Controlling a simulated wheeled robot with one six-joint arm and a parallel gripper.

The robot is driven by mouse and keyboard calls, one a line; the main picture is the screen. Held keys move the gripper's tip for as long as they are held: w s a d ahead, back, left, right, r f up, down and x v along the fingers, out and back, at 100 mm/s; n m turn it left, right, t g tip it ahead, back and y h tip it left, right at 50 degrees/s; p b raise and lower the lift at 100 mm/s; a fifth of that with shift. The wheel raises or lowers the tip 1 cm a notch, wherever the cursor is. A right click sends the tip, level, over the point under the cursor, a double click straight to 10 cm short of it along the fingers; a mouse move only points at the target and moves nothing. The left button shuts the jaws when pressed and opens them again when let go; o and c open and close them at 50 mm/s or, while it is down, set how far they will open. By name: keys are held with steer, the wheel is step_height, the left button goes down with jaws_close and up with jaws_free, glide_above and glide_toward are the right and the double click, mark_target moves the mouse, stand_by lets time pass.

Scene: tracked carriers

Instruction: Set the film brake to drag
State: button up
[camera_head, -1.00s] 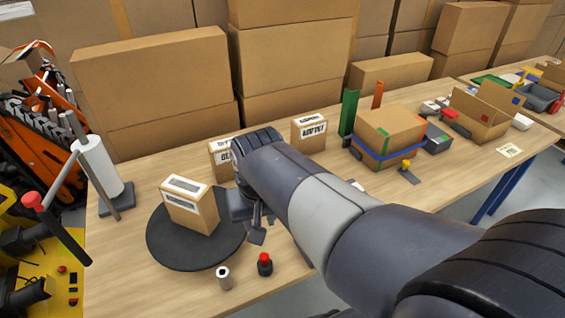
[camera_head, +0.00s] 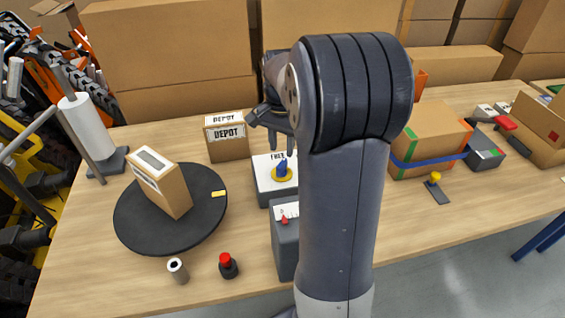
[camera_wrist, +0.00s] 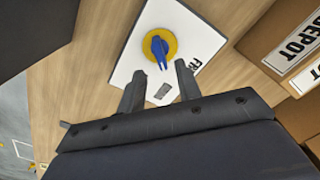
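The film brake appears to be the white-topped box (camera_head: 263,187) on the table, with a blue knob (camera_head: 282,168) on a yellow disc and a label reading FREE behind it. In the wrist view the blue knob (camera_wrist: 158,50) has its narrow end towards my gripper; the lettering, cut off to FR, is at the right. My gripper (camera_head: 275,142) is above the box in the head view. In the wrist view my gripper (camera_wrist: 160,73) is open and empty, its fingertips either side of the knob's narrow end, apparently apart from it. My arm hides the box's right side.
A black turntable (camera_head: 130,228) carries a carton (camera_head: 163,184). A DEPOT box (camera_head: 228,138) stands behind the brake. A grey box with a red lever (camera_head: 285,245), a red button (camera_head: 227,264) and a metal cylinder (camera_head: 178,270) are in front. A white roll (camera_head: 86,125) stands left.

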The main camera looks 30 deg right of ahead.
mark_target(282, 162)
step_height(282, 162, down, 7)
steer(key=shift+r, duration=0.1)
stand_by(0.3)
jaws_close()
